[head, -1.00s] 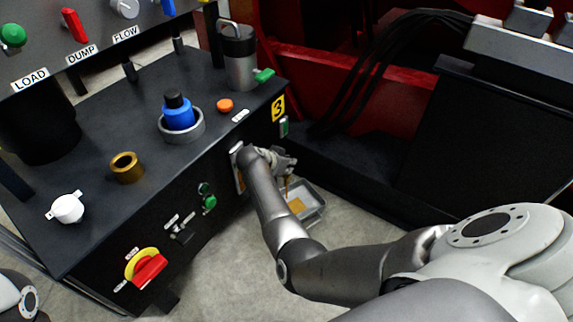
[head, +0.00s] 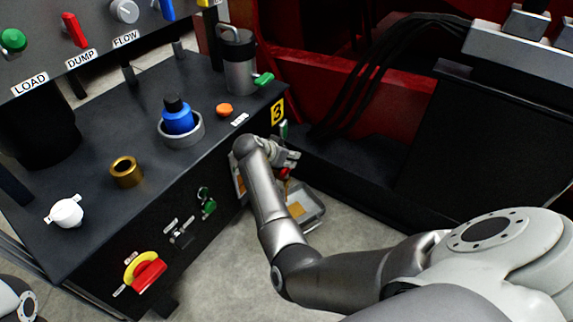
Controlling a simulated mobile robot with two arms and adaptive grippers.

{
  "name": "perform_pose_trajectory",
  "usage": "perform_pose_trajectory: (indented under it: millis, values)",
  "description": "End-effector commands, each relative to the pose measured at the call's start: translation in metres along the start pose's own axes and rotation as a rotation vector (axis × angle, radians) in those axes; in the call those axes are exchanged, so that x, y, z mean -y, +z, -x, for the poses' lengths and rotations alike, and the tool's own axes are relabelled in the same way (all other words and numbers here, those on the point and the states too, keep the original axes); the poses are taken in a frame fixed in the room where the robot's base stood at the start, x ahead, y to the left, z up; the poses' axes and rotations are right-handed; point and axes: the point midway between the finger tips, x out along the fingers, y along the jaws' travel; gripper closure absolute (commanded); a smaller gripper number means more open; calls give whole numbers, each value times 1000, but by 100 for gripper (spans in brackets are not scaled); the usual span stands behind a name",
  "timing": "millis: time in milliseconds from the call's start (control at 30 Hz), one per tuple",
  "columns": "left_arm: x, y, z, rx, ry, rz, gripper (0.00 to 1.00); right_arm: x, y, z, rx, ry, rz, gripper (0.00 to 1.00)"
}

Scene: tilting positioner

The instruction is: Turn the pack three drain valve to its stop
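The pack three end of the black cabinet carries a yellow "3" label (head: 277,110). A small green handle (head: 284,130) stands on the side just below the label. My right gripper (head: 288,160) is at the cabinet side below that handle, mostly hidden by its own wrist. A small red part (head: 284,173), possibly the drain valve's handle, shows right beside the fingers. Whether they touch or grip it cannot be told. A metal tray (head: 316,217) with amber liquid or a patch in it lies on the floor below. My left gripper is out of view.
The cabinet top holds a blue-capped fitting (head: 177,118), an orange button (head: 224,110), a brass ring (head: 126,171) and a grey canister (head: 239,70) with a green lever. A red-yellow rotary switch (head: 146,271) is on the front. Dark cables and red framework stand behind. Floor in front is open.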

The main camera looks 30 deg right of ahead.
Motion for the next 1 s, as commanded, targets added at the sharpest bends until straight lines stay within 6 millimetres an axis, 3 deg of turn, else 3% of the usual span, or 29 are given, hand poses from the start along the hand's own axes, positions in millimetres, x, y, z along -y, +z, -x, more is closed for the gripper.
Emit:
perform_pose_trajectory:
  millis: [100, 300, 1000]
  values:
    - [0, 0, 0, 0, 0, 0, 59, 0, -17, 16, -2, -1, -4, 65]
    - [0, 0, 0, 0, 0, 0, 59, 0, -33, 32, -1, 0, -1, 65]
    - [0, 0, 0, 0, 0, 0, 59, 0, -35, 34, -1, 1, 0, 65]
